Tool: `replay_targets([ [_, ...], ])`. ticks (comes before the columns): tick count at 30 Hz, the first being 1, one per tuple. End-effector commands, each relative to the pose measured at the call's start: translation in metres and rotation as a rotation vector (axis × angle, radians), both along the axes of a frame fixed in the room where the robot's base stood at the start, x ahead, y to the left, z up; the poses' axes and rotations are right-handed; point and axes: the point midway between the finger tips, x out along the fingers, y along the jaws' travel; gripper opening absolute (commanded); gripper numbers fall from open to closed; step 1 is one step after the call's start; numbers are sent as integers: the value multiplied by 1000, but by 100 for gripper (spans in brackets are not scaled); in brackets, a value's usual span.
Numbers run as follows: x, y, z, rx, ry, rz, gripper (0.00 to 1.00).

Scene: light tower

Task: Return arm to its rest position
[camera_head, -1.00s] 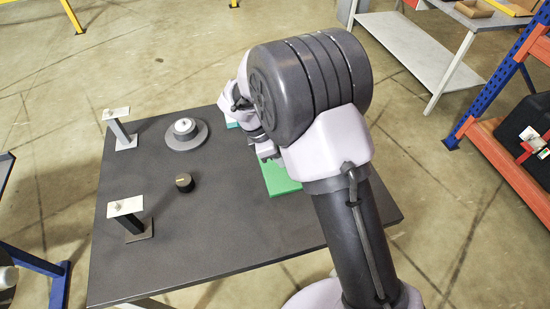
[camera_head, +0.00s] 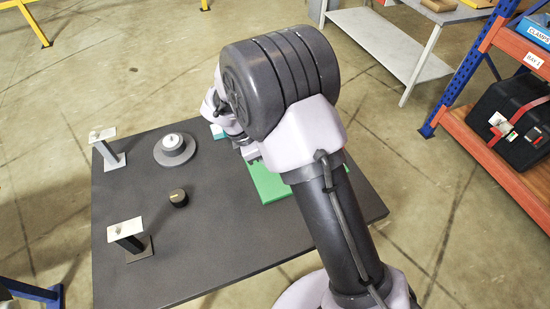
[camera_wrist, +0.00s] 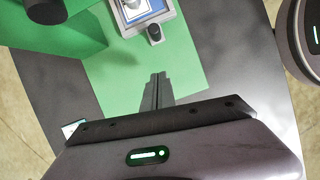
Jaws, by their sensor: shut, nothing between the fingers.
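My arm stands over the right side of the dark table (camera_head: 205,245) in the head view, its large dark joint hiding much of the far right side. My gripper (camera_wrist: 157,82) is shut and empty in the wrist view, its fingertips together above a green mat (camera_wrist: 185,75). The mat also shows beside my arm in the head view (camera_head: 268,185). In the wrist view a grey-framed device (camera_wrist: 143,14) with a screen and a dark knob (camera_wrist: 155,33) lies ahead of the fingertips. A green block-like part (camera_wrist: 50,40) with a dark round top rises at the upper left.
On the table's left side stand two posts with pale plates, one far (camera_head: 103,135) and one near (camera_head: 125,229). A round grey base (camera_head: 174,150) and a small dark knob (camera_head: 178,198) lie between. An orange rack (camera_head: 500,150) with a black case (camera_head: 510,120) stands right.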

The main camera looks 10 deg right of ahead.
Motion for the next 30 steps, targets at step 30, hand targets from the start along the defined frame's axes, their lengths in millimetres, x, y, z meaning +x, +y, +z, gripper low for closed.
replay_targets([
  [30, -207, -64, 201, 770, -502, -1708, 0],
])
